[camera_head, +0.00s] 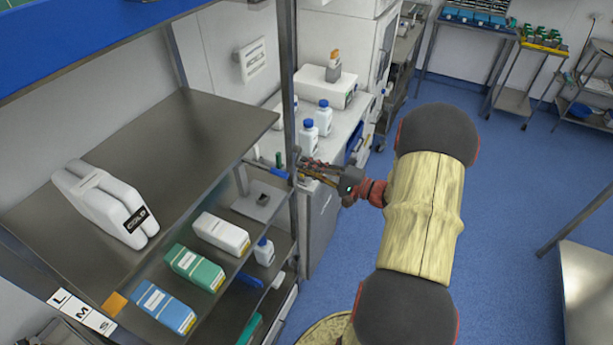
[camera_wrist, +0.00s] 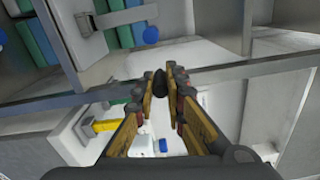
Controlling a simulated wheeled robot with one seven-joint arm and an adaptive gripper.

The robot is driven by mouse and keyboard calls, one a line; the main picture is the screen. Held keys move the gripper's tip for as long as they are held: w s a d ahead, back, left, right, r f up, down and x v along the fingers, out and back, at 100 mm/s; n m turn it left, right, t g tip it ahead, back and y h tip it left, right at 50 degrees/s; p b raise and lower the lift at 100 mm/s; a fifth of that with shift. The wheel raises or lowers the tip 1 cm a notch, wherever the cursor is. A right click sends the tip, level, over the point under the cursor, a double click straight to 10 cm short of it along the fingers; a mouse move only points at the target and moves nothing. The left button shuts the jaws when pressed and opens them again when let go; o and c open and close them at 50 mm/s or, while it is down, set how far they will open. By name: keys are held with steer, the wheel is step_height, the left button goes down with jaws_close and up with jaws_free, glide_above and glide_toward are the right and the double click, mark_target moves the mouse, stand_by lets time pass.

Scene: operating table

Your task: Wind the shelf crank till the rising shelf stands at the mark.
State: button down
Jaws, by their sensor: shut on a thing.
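The rising shelf seems to be the broad grey shelf (camera_head: 170,130) at left, bearing a white item marked COLD (camera_head: 105,203). An orange tag (camera_head: 115,303) sits near its front corner, right beside the S end of a white strip lettered L, M, S (camera_head: 82,314). Which letter is the mark, I cannot tell. My gripper (camera_head: 303,166) is at the right shelf post, where the crank is mostly hidden. In the wrist view, a dark crank knob (camera_wrist: 160,82) shows between the fingertips of my gripper (camera_wrist: 161,88), which is shut on it.
A lower shelf holds white (camera_head: 221,234), green (camera_head: 195,267) and blue (camera_head: 163,306) boxes. The upright post (camera_head: 289,90) stands close to my gripper. A counter behind carries white bottles with blue caps (camera_head: 323,117). Blue floor (camera_head: 510,170) lies open at right.

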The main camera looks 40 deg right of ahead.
steer(key=shift+d+f+n+b, duration=0.15)
steer(key=shift+n+b, duration=0.35)
steer(key=c, duration=1.8)
jaws_free()
steer(key=v, duration=1.2)
